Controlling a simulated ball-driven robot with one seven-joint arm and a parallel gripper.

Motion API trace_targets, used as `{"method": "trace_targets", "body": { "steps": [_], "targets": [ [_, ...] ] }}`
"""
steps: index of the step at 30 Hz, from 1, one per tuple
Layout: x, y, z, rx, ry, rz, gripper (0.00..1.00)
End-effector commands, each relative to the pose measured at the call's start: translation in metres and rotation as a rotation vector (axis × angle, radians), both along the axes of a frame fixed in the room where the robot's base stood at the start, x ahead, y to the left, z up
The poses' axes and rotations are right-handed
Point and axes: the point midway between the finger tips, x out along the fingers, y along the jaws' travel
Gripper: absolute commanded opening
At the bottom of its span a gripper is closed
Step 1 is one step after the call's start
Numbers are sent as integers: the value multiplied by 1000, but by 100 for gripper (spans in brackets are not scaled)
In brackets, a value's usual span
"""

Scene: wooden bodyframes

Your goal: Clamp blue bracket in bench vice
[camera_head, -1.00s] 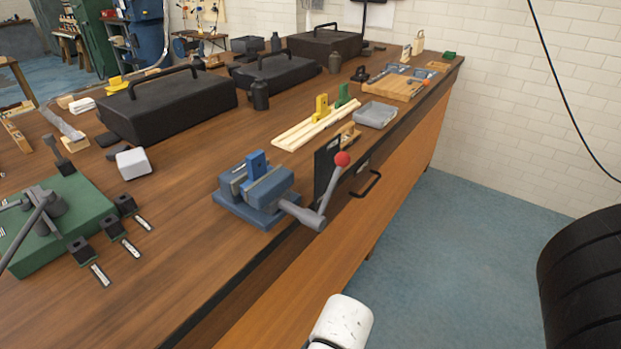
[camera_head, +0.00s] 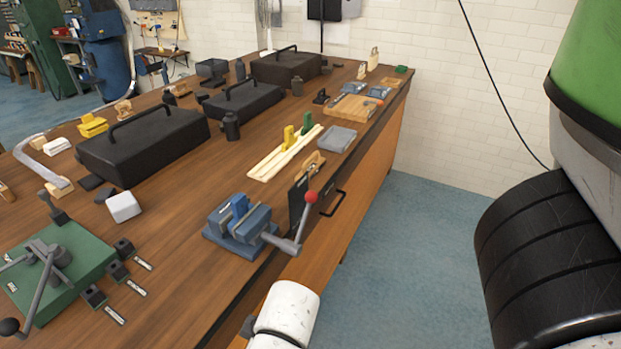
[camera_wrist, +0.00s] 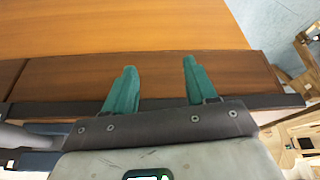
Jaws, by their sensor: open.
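The blue bench vice (camera_head: 222,233) stands at the front edge of the wooden bench in the head view. The blue bracket (camera_head: 239,206) stands upright between its jaws; I cannot tell whether both jaws press on it. The vice's grey handle with a red knob (camera_head: 311,196) points up over the bench edge. My gripper (camera_wrist: 158,75) shows in the wrist view with two teal fingers apart and nothing between them. It is over the bench edge. Grey and blue shapes at the wrist view's lower left are too cropped to name surely.
A pale wooden rack (camera_head: 268,170) holds a yellow bracket (camera_head: 289,136) and a green bracket (camera_head: 307,122). A grey tray (camera_head: 337,139) lies nearby. A green fixture (camera_head: 65,272) and black cases (camera_head: 145,150) occupy the left and back.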

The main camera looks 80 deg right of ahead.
Motion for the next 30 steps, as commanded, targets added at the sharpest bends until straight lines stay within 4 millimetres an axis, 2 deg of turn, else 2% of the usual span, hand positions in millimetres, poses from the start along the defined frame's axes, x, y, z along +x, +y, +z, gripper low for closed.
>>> {"method": "trace_targets", "body": {
  "steps": [1, 4, 11, 14, 18, 21, 24, 30],
  "targets": [
    [5, -5, 22, -14, -15, -27, 56],
    [13, -28, 40, -74, -40, -154, 56],
    [2, -96, 41, -285, -75, -536, 56],
    [-7, -124, 49, -401, -120, -708, 56],
    [-19, -160, 71, -601, -239, -946, 56],
    [-26, -177, 90, -746, -357, -1073, 56],
    [-27, -185, 109, -867, -484, -1154, 56],
    [-26, -188, 134, -1019, -684, -1210, 56]
  ]
}}
